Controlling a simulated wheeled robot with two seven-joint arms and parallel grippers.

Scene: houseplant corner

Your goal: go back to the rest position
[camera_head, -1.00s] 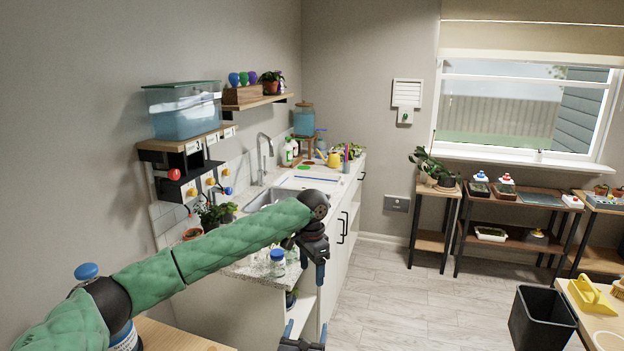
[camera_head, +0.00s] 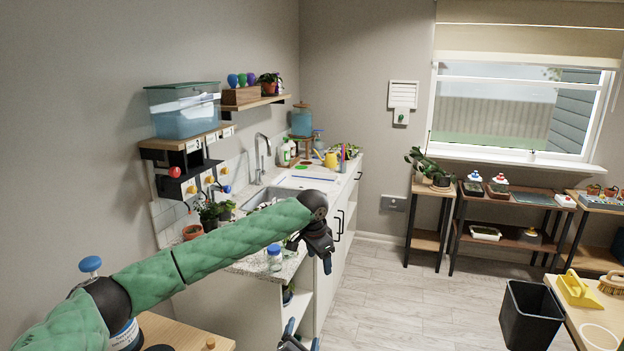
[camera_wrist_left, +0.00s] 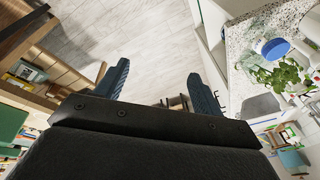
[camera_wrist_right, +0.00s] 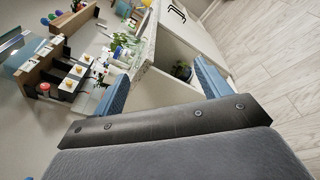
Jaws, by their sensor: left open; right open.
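My left gripper (camera_head: 322,252) hangs from the green-sleeved left arm, in front of the sink cabinet in the head view. Its two blue fingers stand apart in the left wrist view (camera_wrist_left: 160,84), with nothing between them but floor behind. My right gripper (camera_head: 297,335) shows only partly at the bottom edge of the head view, below the left one. In the right wrist view its fingers (camera_wrist_right: 160,78) are apart and empty, with the cabinet's open shelf behind them.
The sink counter (camera_head: 254,262) with a blue-lidded jar (camera_head: 275,258) and potted plants lies behind my left arm. A wooden table (camera_head: 180,335) is at the lower left. A black bin (camera_head: 531,315) stands at the right. The floor (camera_head: 405,290) between is clear.

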